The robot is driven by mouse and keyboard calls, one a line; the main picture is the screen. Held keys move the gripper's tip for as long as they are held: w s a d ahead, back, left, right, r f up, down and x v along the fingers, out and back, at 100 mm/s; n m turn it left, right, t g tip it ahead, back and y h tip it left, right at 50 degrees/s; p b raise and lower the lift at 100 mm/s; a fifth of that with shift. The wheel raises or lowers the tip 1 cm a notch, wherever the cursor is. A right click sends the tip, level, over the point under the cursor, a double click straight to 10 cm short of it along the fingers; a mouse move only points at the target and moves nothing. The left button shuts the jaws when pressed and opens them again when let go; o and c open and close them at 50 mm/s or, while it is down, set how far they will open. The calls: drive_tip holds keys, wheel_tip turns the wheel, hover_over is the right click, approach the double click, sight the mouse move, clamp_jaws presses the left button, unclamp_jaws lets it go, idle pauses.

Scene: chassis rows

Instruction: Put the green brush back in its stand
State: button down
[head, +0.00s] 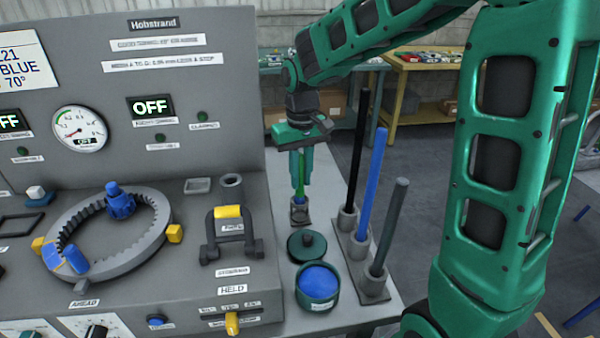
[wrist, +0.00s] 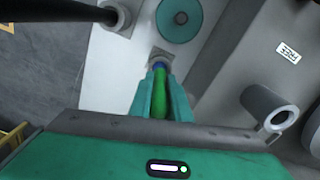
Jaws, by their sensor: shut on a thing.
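My gripper (head: 300,180) points down and is shut on the green brush (head: 300,188). In the wrist view the brush (wrist: 160,102) stands between the two green fingers, with a blue part at its lower end. The small grey stand (head: 300,214) is directly below, on the bench beside the panel. The brush's lower end meets the stand's opening and looks upright. I cannot tell how deep it sits inside. The fingers hide part of the brush.
A rack (head: 366,270) with black, blue and grey rods stands close on the right. A round green lid (head: 306,246) and a tub of blue material (head: 318,284) lie in front. The grey machine console (head: 190,270) is on the left, with a short tube (head: 232,186) near the stand.

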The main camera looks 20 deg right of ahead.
sight(301, 198)
drive_tip(key=shift+f, duration=1.65)
drive_tip(key=c, duration=1.6)
unclamp_jaws()
drive_tip(key=shift+o, duration=0.2)
drive_tip(key=shift+r, duration=0.1)
